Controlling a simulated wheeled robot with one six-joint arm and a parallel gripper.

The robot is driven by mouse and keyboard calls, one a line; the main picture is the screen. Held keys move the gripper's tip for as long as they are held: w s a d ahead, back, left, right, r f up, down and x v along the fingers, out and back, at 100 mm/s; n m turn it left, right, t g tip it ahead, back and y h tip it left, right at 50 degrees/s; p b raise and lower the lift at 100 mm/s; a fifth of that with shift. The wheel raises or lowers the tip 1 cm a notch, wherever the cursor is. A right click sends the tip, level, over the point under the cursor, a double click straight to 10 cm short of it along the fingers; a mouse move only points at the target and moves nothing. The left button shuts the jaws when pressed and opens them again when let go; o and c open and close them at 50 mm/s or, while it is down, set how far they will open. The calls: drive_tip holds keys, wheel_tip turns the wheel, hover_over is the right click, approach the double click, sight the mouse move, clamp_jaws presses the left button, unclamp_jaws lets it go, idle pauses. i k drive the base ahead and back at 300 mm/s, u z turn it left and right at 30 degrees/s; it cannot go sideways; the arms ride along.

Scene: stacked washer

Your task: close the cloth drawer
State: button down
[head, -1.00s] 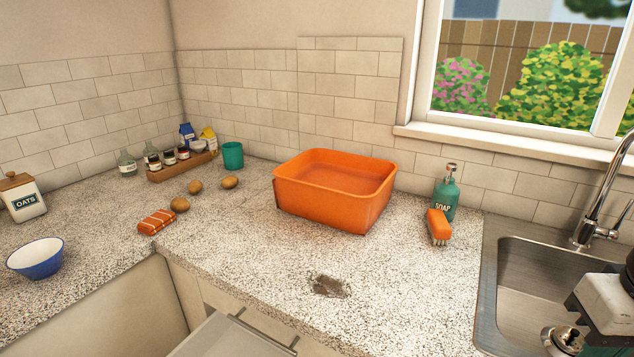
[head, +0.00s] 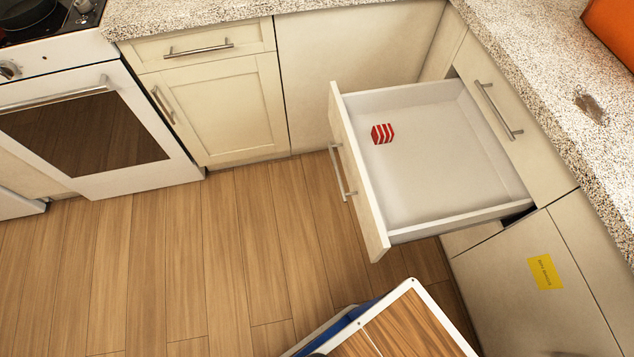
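The drawer (head: 455,208) stands pulled far out from the cabinet run under the right counter. Its cream front (head: 357,172) faces left and carries a metal bar handle (head: 342,172). A small red and white striped folded cloth (head: 382,134) lies inside, close to the front. The rest of the drawer floor is bare. My gripper is not in view, so nothing of mine is seen touching the drawer or its handle.
A closed drawer front (head: 510,130) sits above the open one. A panel with a yellow label (head: 545,272) is to its right. An oven (head: 90,125) and a closed cabinet (head: 217,112) stand at the left. Wooden floor (head: 200,260) is clear before the drawer.

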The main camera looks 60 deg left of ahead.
sight(444, 169)
drive_tip(key=k, duration=0.4)
drive_tip(key=z, duration=0.95)
drive_tip(key=i, duration=0.95)
drive_tip(key=u, duration=3.2)
drive_tip(key=i, duration=0.5)
drive_tip(key=z, duration=0.1)
